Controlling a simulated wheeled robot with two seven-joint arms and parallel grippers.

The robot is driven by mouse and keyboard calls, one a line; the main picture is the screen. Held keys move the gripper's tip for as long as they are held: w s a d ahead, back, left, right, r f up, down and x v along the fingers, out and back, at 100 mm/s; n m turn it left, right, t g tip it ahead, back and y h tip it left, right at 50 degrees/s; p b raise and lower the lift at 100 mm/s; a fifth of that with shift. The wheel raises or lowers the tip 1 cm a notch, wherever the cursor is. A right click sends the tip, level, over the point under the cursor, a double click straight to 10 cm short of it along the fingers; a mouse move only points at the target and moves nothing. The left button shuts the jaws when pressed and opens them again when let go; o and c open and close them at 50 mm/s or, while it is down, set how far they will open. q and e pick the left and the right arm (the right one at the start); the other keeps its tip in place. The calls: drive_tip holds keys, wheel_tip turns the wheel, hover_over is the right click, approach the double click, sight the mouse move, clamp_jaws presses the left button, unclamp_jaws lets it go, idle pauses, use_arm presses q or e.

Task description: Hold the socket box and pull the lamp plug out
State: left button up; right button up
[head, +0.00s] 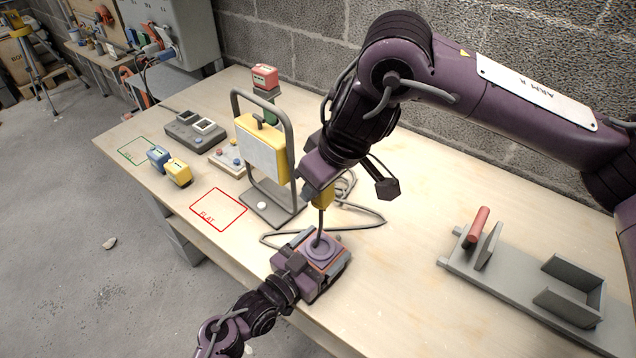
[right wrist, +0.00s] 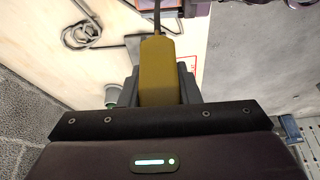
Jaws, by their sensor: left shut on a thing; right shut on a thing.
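The socket box (head: 319,247) is a small mauve block with a round ring on top and a reddish edge. It is at the table's front edge. My left gripper (head: 316,254) is shut on it from the lower left, a grey finger on either side. My right gripper (head: 322,190) is shut on the yellow lamp plug (head: 323,198), above the box. The plug also fills the middle of the right wrist view (right wrist: 157,70). A thin grey cord or stem runs from the plug down to the ring; I cannot tell whether it enters the socket.
The yellow lamp (head: 262,150) stands in a grey frame left of my right gripper, with loose cable (head: 365,222) behind the box. A grey rack (head: 520,290) lies at right. Blue and yellow blocks (head: 178,172) are at left. The red-outlined area (head: 219,209) is empty.

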drive_tip(key=shift+r, duration=2.3)
use_arm(q)
drive_tip(key=o, duration=1.1)
